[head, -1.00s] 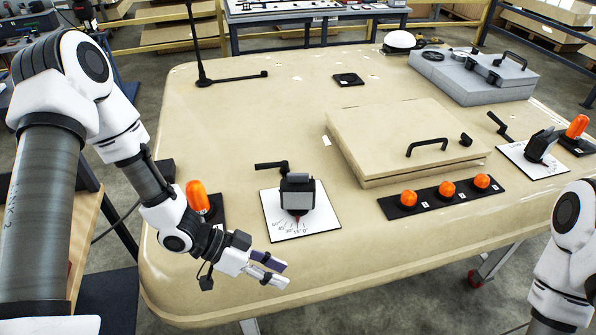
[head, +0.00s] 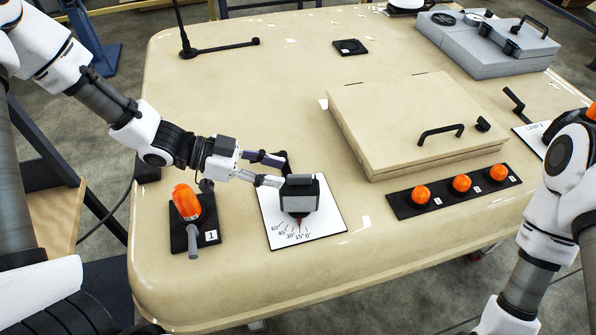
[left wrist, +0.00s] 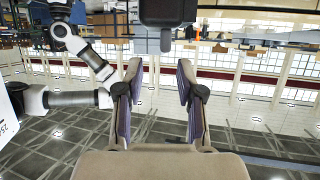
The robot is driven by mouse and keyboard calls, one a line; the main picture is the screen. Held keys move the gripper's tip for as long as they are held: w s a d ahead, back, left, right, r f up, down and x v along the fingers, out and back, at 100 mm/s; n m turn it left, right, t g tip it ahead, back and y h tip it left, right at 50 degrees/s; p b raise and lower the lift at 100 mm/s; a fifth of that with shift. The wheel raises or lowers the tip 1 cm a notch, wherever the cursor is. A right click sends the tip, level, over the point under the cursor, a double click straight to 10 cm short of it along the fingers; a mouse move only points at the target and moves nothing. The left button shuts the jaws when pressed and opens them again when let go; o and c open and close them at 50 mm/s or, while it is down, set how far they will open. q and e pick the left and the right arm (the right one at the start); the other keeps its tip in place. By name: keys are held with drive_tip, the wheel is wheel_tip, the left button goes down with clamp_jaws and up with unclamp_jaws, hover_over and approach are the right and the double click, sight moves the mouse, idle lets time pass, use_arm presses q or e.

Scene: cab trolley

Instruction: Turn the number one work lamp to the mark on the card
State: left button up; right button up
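The work lamp (head: 298,195) has a dark boxy head and stands on a white card (head: 328,222) with angle marks from 0° to 60°. A small red pointer (head: 299,222) under it points near the 0° and 15° end. My left gripper (head: 284,170) is open beside the lamp's left rear. Its fingers reach around the area of the lamp's black handle (head: 285,158), which is partly hidden; I cannot tell whether they touch it. In the left wrist view the fingers (left wrist: 158,95) are apart with nothing between them, and a dark block (left wrist: 168,12) hangs at the top. My right gripper is out of view.
A strip with three orange buttons (head: 461,184) and a beige hatch (head: 400,115) lie to the right. A second card (head: 530,137) is partly hidden by my right arm.

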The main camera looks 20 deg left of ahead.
sight(297, 176)
use_arm(q)
drive_tip(key=x, duration=0.3)
drive_tip(key=w+x, duration=0.1)
drive_tip(key=x, duration=0.1)
drive_tip(key=shift+d+f, duration=0.1)
drive_tip(key=shift+f, duration=0.25)
drive_tip(key=shift+s+d, duration=0.1)
drive_tip(key=shift+d, duration=0.2)
drive_tip(key=shift+a, duration=0.1)
clamp_jaws()
